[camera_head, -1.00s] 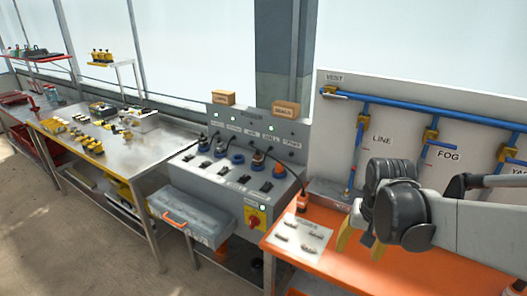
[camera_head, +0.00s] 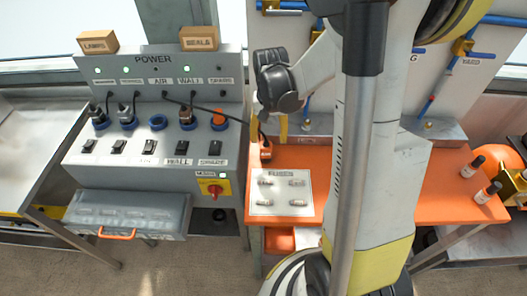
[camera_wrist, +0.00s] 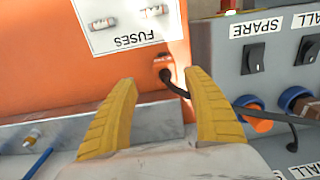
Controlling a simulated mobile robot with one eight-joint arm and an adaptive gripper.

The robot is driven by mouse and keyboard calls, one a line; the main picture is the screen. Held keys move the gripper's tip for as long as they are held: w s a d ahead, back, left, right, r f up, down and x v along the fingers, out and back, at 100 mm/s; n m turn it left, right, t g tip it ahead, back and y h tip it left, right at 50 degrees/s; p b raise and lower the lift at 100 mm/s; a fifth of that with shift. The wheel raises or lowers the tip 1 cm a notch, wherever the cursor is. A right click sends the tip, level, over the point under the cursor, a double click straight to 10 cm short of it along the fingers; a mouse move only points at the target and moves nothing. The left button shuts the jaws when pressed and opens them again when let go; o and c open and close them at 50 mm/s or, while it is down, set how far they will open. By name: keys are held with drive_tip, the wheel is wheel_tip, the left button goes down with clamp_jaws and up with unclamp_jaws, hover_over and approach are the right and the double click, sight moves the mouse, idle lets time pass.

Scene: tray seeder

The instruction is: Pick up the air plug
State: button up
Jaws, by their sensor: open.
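The air plug (camera_head: 265,154) is a small orange-and-black plug on the orange table, just behind the fuses card. A black cable runs from it to the grey power panel. In the wrist view the plug (camera_wrist: 162,64) shows between and just beyond my fingertips, with its cable curving off to the right. My gripper (camera_head: 269,138) is open, pointing down over the table's left back corner, above the plug. Its yellow fingers (camera_wrist: 160,78) frame the plug in the wrist view and hold nothing. The AIR socket (camera_head: 158,122) on the panel is an empty blue ring.
The power panel (camera_head: 150,68) with several sockets, switches and plugs stands left of the orange table (camera_head: 330,160). The white fuses card (camera_head: 281,206) lies in front of the plug. A grey drawer (camera_head: 130,213) juts below the panel. Blue pipes stand behind.

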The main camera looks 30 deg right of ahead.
sight(266, 151)
drive_tip(key=f+b, duration=0.1)
drive_tip(key=f, duration=0.3)
drive_tip(key=f+b, duration=0.1)
drive_tip(key=f, duration=0.1)
drive_tip(key=shift+w+a+b, duration=0.3)
drive_tip(key=shift+c, duration=0.4)
clamp_jaws()
